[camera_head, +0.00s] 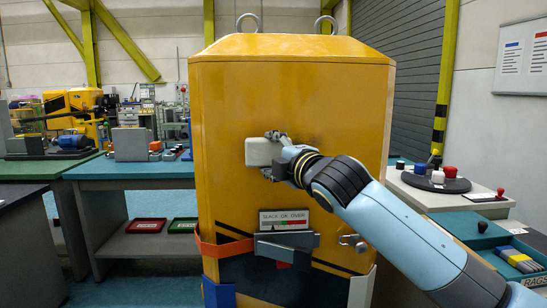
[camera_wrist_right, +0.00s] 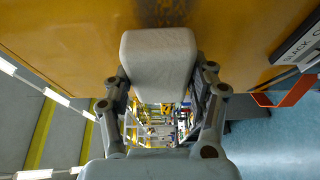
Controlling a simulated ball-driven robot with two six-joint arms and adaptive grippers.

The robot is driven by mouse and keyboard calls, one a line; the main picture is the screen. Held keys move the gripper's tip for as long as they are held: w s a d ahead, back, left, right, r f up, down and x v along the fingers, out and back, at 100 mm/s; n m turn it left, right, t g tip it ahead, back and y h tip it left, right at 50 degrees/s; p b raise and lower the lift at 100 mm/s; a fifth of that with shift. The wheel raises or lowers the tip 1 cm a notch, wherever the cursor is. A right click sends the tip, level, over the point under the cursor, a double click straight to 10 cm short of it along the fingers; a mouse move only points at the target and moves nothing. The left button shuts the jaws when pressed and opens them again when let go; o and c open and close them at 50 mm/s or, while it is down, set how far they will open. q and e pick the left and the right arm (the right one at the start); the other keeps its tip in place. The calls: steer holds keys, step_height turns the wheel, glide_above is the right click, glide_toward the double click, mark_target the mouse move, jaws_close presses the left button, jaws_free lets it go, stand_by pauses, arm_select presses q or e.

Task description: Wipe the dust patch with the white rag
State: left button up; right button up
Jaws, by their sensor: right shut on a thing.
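The white rag (camera_head: 260,152), a pale block-shaped pad, is held against or very close to the front of the yellow housing (camera_head: 230,105). My right gripper (camera_head: 277,155) is shut on it. In the right wrist view the rag (camera_wrist_right: 158,60) sits between the two fingers of the gripper (camera_wrist_right: 162,82). A dark, smudgy dust patch (camera_wrist_right: 165,12) shows on the yellow face just beyond the rag in that view. In the head view the patch is faint and partly hidden by the rag and gripper. My left gripper is not in view.
A SLACK/OK/OVER gauge (camera_head: 284,219) and a grey bar (camera_head: 287,246) sit below on the housing, with a small latch (camera_head: 352,241) to their right. A tray labelled RAGS (camera_head: 475,240) stands at the right. Teal benches (camera_head: 130,172) stand at the left.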

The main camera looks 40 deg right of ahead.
stand_by(0.4)
steer(key=shift+w+d, duration=0.55)
steer(key=shift+w, duration=0.25)
